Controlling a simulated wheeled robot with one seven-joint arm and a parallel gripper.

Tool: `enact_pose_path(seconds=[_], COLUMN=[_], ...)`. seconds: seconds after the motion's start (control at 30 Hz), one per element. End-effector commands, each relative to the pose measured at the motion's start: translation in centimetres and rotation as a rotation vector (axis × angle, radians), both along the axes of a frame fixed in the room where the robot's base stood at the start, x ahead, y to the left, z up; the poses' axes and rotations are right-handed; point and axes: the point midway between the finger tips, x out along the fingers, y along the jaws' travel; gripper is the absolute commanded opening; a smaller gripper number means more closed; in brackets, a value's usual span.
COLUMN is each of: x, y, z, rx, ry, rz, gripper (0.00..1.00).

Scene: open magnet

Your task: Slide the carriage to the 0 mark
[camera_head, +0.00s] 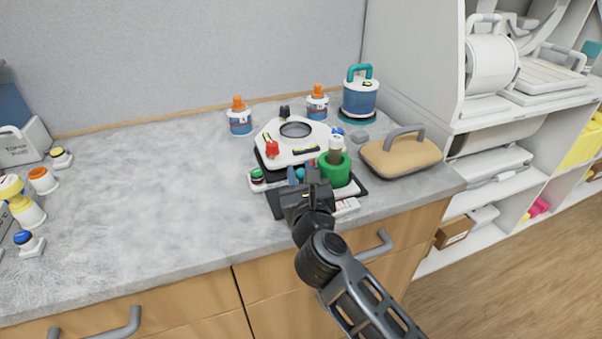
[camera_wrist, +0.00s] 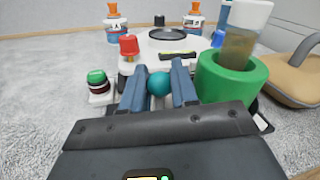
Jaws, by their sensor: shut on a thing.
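My gripper (camera_head: 302,180) is at the front of a white bench device (camera_head: 290,150). In the wrist view its two blue-grey fingers (camera_wrist: 158,80) are closed around a round teal knob (camera_wrist: 158,85). The knob also shows in the head view (camera_head: 300,173). Just right of the fingers stands a green ring-shaped holder (camera_wrist: 232,78) with a tube of brown contents and a pale top (camera_wrist: 245,38) upright in it. I cannot tell which parts belong to the carriage. The 0 mark and any scale are not readable; my gripper covers part of the front.
A red knob (camera_wrist: 129,46) and a green-capped button (camera_wrist: 97,79) are close on the left. A tan pad with a grey handle (camera_head: 402,155) lies right. Orange-capped bottles (camera_head: 239,118) and a blue canister (camera_head: 360,98) stand behind. The left-middle counter (camera_head: 150,210) is clear.

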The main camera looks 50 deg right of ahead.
Motion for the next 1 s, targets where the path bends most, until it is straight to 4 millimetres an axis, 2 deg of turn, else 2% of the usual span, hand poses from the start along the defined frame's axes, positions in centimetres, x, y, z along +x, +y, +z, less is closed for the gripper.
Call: enact_pose_path(seconds=[0.23, 0.43, 0.63, 0.67, 0.7, 0.73, 1.0], x=[0.1, 1.2, 1.1, 1.1, 1.1, 1.1, 1.0], y=[0.2, 1.8, 1.6, 1.6, 1.6, 1.6, 1.7], z=[0.0, 0.1, 0.0, 0.0, 0.0, 0.0, 0.0], rx=[0.000, -0.001, -0.001, -0.001, -0.001, -0.001, 0.000], ry=[0.000, 0.001, 0.001, 0.001, 0.001, 0.001, 0.000], rz=[0.002, 0.004, -0.001, -0.001, -0.001, -0.001, 0.000], gripper=[0.00, 0.00, 0.00, 0.29, 0.33, 0.36, 0.36])
